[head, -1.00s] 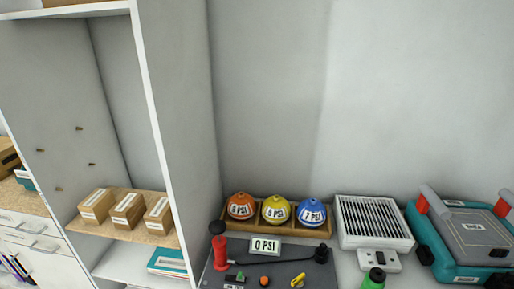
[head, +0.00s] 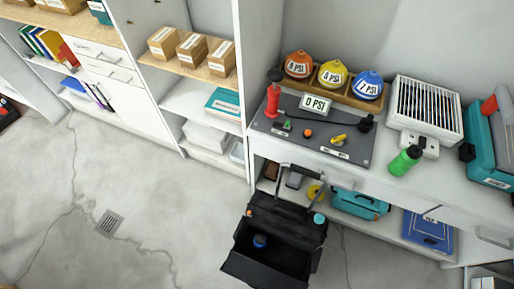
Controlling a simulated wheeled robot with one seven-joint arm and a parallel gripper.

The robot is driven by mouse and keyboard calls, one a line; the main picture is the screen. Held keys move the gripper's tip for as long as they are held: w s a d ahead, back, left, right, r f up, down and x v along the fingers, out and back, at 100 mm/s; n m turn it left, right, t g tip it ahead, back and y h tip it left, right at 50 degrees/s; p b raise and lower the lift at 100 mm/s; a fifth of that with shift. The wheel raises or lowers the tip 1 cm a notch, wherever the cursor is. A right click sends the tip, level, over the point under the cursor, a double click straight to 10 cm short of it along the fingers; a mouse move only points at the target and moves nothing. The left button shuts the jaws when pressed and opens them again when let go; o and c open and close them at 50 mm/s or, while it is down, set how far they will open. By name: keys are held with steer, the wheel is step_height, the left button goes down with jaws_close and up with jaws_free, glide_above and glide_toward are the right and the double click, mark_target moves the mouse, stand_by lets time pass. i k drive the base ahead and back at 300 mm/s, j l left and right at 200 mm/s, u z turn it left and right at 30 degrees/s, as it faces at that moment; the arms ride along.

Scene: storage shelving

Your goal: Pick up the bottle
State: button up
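My gripper is not in view, and no part of my arm shows.
Beside the bottle are a grey panel (head: 315,130) with a red pump, a white slatted box (head: 426,105) and a teal case (head: 490,150). A black open bag (head: 272,245) sits on the floor before the counter. The floor (head: 130,185) at left is clear apart from a drain grate.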

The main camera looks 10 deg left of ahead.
mark_target(259, 240)
steer(key=k+u, duration=0.25)
steer(key=k, duration=0.2)
steer(key=k+u, duration=0.3)
steer(key=k, duration=0.15)
steer(key=i+l+u, duration=0.2)
steer(key=u, duration=0.15)
steer(key=i+l+u, duration=0.1)
steer(key=l+u, duration=0.25)
steer(key=l, duration=0.15)
